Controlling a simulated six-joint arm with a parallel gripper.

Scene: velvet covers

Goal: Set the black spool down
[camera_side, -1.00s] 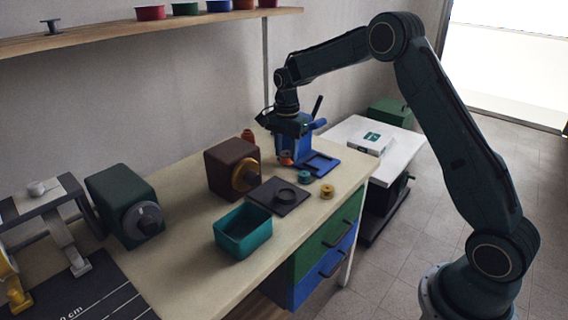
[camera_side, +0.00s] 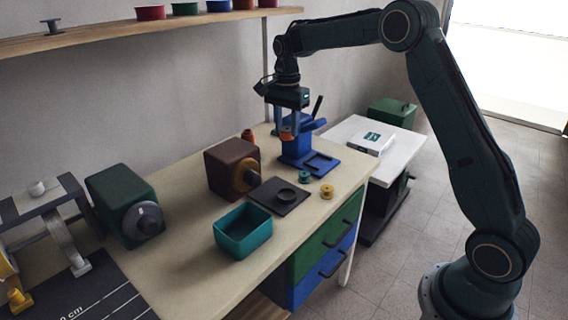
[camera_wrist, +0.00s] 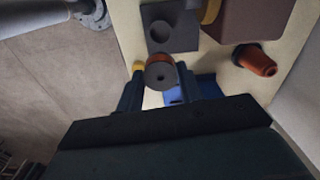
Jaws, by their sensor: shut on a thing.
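My gripper (camera_side: 287,131) is shut on a spool with a grey, holed end face and an orange-brown winding, which shows best in the wrist view (camera_wrist: 160,76). It holds the spool in the air near the blue press (camera_side: 298,154). I see no clearly black spool in the grip. A small dark spool (camera_side: 52,27) stands on the wall shelf. A dark square plate with a round recess (camera_side: 266,194) lies on the bench; in the wrist view the plate (camera_wrist: 184,32) is beyond the held spool. A teal spool (camera_side: 305,177) and a yellow spool (camera_side: 327,191) rest beside it.
A teal open bin (camera_side: 243,232) stands in front of the plate. A brown box with a yellow ring (camera_side: 228,168) and an orange-brown cone-like piece (camera_wrist: 257,61) stand behind it. A green machine (camera_side: 120,205) is at left. The bench front between bin and drawers is clear.

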